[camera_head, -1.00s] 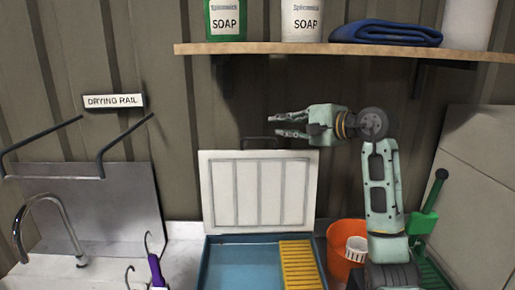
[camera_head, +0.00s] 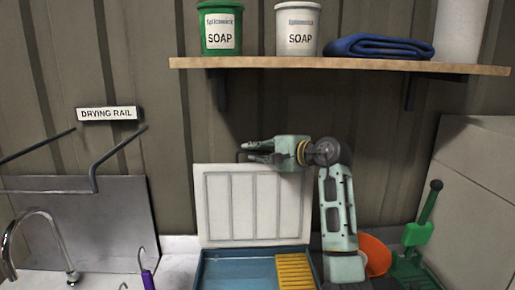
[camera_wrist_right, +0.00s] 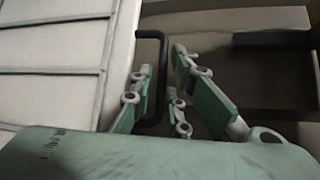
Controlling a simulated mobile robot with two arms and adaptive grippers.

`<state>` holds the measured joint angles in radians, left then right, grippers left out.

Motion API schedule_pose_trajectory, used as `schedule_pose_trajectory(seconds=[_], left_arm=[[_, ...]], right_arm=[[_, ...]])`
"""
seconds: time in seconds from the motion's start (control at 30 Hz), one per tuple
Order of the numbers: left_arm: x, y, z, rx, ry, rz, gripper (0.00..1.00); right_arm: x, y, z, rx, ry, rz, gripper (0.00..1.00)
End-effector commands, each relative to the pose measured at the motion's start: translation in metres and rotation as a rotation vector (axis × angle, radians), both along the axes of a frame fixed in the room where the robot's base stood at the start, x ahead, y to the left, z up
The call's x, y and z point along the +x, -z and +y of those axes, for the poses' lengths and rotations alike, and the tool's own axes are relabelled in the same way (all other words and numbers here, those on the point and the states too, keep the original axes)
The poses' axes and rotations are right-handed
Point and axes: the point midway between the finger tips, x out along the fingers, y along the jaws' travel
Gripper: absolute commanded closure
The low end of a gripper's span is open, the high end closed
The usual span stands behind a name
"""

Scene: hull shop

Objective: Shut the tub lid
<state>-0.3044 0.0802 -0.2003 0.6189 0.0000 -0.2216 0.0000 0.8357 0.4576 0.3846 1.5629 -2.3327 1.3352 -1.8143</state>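The blue tub (camera_head: 240,268) stands on the counter in the head view. Its white ribbed lid (camera_head: 255,205) is up, nearly vertical, at the tub's back edge. A dark handle (camera_wrist_right: 160,80) sticks out from the lid's edge in the right wrist view. My right gripper (camera_head: 250,150) is at the lid's top edge, fingers pointing left. In the wrist view its fingers are apart, with the handle between them; I cannot tell whether any finger touches it. My left gripper is not in view.
A shelf (camera_head: 340,63) with soap tubs and a folded blue cloth (camera_head: 383,46) hangs above. A yellow ribbed piece (camera_head: 295,272) lies in the tub's right side. A tap (camera_head: 40,225) and drying rail (camera_head: 93,165) are left.

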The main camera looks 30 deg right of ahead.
Motion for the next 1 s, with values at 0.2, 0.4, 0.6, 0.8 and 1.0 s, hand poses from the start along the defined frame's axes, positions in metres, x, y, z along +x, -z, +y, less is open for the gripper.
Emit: schedule_pose_trajectory(seconds=[0.2,0.4,0.6,0.8,1.0], left_arm=[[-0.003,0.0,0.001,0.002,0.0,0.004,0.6],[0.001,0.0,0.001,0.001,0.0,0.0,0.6],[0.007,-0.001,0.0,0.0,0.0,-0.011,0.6],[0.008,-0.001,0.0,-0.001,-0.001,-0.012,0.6],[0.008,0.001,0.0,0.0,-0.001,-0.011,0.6]], right_arm=[[0.001,0.001,0.0,0.0,0.0,-0.001,0.85],[0.001,0.0,0.0,0.0,0.0,-0.001,0.98],[0.001,0.001,0.0,-0.001,0.0,0.0,1.0],[0.001,0.001,0.0,-0.001,0.0,0.001,1.0],[0.001,0.002,0.0,-0.004,0.001,0.0,1.0]])
